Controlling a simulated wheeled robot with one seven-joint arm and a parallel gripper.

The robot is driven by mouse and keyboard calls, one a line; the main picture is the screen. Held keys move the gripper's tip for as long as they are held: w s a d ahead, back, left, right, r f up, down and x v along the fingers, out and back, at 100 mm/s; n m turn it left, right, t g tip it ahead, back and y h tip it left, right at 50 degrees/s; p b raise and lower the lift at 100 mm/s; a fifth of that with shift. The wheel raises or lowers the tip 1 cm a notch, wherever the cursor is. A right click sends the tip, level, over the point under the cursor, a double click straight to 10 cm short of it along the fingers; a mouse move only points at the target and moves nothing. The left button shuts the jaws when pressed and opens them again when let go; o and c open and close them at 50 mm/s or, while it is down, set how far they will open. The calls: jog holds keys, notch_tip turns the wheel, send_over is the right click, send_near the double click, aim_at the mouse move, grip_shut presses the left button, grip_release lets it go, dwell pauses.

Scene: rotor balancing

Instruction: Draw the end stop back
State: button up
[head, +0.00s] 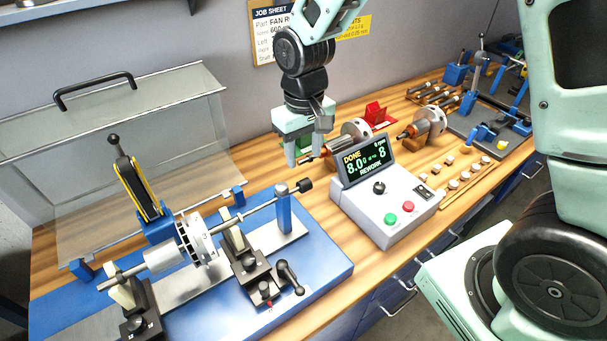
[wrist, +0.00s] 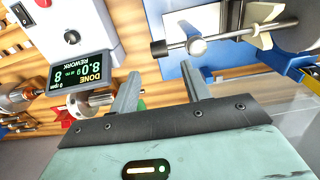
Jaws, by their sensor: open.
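The end stop (head: 283,206) is a blue post at the right end of the blue balancing machine (head: 330,262). A thin rod with a black knob (head: 306,184) passes through its top. The rod lies in line with the rotor shaft, and its knob points away from the rotor. In the wrist view the end stop (wrist: 197,46) and its black knob (wrist: 158,48) show beyond the fingertips. The rotor (head: 195,240) rests on the machine's supports.
The display box (head: 385,205) stands right of the machine and reads DONE, 8.0 and REWORK. A clear cover (head: 140,150) with a black handle stands behind the machine. Other rotors (head: 428,121), a red holder (head: 376,112) and small weights (head: 465,174) lie farther right.

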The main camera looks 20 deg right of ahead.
aim_at(304, 181)
notch_tip(304, 181, down, 9)
jog(key=shift+r+p, duration=0.2)
jog(key=shift+p, duration=0.7)
grip_shut()
jog(key=w+d, duration=0.1)
jog(key=d, duration=0.5)
jog(key=shift+b, duration=0.35)
jog(key=shift+w, duration=0.1)
grip_release()
jog(key=shift+r, duration=0.1)
notch_tip(304, 181, up, 17)
jog(key=b, duration=0.4)
jog(key=shift+r, duration=0.15)
